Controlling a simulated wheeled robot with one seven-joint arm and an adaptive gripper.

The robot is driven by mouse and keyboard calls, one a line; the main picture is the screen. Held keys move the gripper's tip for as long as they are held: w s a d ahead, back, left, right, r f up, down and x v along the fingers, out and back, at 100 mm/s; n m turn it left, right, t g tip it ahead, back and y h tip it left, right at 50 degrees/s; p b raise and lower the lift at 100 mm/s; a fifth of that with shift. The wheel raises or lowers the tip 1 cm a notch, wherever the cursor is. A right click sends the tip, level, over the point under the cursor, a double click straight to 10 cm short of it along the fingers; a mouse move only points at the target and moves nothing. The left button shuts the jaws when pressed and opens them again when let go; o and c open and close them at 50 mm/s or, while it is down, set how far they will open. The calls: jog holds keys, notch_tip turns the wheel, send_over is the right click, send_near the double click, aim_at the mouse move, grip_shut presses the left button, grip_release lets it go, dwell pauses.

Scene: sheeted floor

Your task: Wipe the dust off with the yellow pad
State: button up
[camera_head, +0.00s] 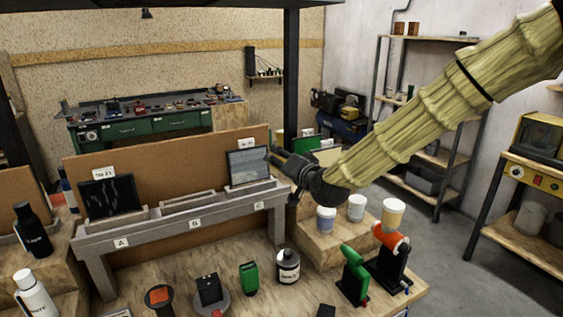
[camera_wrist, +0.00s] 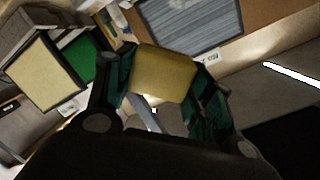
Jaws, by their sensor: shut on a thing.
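My gripper (camera_head: 275,160) is at the right end of the grey rack, just right of the panel in slot C. In the wrist view my gripper (camera_wrist: 162,85) is shut on the yellow pad (camera_wrist: 163,70), which sits between its two dark green fingers. The pad cannot be made out in the head view. The slot C panel (camera_head: 247,164) is grey-blue with pale streaks; a streaked grey panel (camera_wrist: 185,18) shows beyond the pad in the wrist view. I cannot tell whether the pad touches it. Another dark panel (camera_head: 110,196) with pale marks stands in slot A.
The rack (camera_head: 180,224) has slots A, B and C; B holds no upright panel. Cups (camera_head: 326,219), a black-and-white jar (camera_head: 288,266), green (camera_head: 354,275) and orange-topped tools (camera_head: 391,262) stand in front and to the right. A brown board (camera_head: 170,160) stands behind the rack.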

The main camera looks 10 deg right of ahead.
jog(key=shift+s, duration=0.1)
jog(key=v, duration=0.2)
jog(key=shift+s+d+r, duration=0.1)
jog(key=shift+s+d, duration=0.05)
jog(key=shift+s, duration=0.2)
dwell(0.5)
